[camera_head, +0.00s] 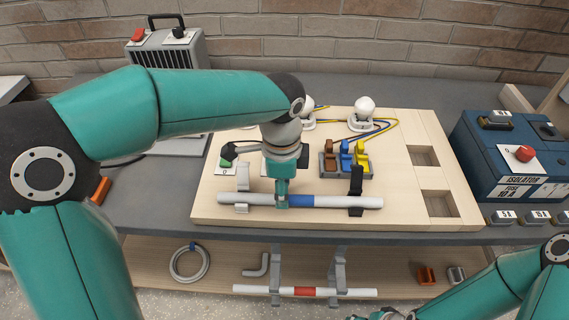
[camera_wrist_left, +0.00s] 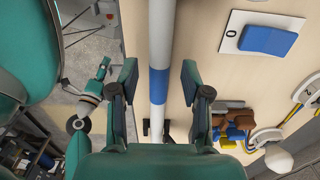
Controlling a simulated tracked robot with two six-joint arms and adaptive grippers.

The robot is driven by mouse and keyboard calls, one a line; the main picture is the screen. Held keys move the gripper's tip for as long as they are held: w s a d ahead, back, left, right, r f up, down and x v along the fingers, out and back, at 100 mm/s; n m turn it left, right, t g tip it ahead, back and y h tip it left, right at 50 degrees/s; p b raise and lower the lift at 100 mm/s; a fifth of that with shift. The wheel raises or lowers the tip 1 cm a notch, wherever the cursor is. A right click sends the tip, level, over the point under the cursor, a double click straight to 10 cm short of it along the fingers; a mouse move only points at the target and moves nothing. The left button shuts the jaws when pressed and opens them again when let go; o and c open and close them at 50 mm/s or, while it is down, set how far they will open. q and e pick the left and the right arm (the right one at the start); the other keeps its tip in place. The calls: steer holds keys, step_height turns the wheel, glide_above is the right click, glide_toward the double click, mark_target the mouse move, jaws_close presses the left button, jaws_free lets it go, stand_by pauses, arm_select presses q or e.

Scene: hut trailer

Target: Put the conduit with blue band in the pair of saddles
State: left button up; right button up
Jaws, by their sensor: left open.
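The conduit with blue band (camera_head: 325,201) lies level along the front of the wooden board. Its blue band (camera_wrist_left: 159,84) shows in the left wrist view. A pale saddle (camera_head: 242,178) is at its left part and a black saddle (camera_head: 356,180) at its right part; the conduit crosses between each saddle's upper and lower ends. I cannot tell how deep it sits. My left gripper (camera_head: 281,203) is over the conduit just left of the band. In the wrist view its open fingers (camera_wrist_left: 158,80) stand apart on either side of the conduit. My right gripper (camera_head: 376,316) is mostly cut off at the bottom edge.
The board (camera_head: 300,221) carries a terminal block (camera_head: 345,163), a lamp (camera_head: 364,112) and two square recesses. A blue isolator box (camera_head: 508,153) stands right, a grey heater (camera_head: 170,50) back left. Below, a red-banded conduit (camera_head: 260,289) rests on two brackets (camera_head: 338,268).

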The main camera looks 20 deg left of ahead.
arm_select(q)
step_height(320, 180, up, 9)
steer(key=shift+p, duration=0.3)
stand_by(0.4)
